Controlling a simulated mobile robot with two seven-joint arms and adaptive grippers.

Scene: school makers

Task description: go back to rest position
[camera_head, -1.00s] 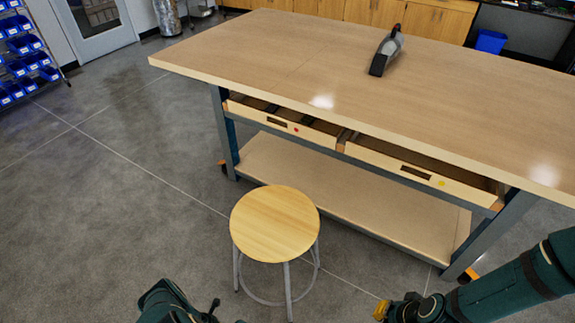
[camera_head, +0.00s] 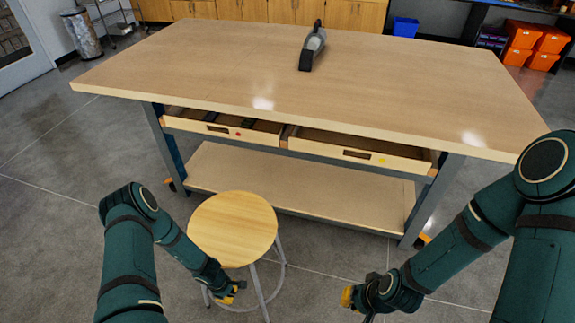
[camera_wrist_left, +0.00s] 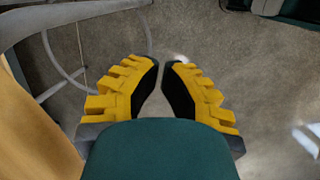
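My left gripper (camera_head: 229,293) hangs low beside the front edge of the round wooden stool (camera_head: 233,228). The left wrist view shows its yellow fingers with black pads (camera_wrist_left: 160,64); the tips come almost together with nothing between them. My right gripper (camera_head: 360,300) is low at the bottom of the head view, right of the stool, its fingers partly hidden by the wrist. I cannot tell whether it is open. Both arms are bent and come in from the lower corners. Neither gripper touches the workbench.
The wooden workbench (camera_head: 230,60) stands ahead, with a grey and black handheld vacuum (camera_head: 312,47) on top. Its two drawers (camera_head: 222,128) (camera_head: 360,150) are partly open. A blue bin (camera_head: 405,27) and orange boxes (camera_head: 520,38) are behind. Grey floor (camera_head: 60,220) is clear at the left.

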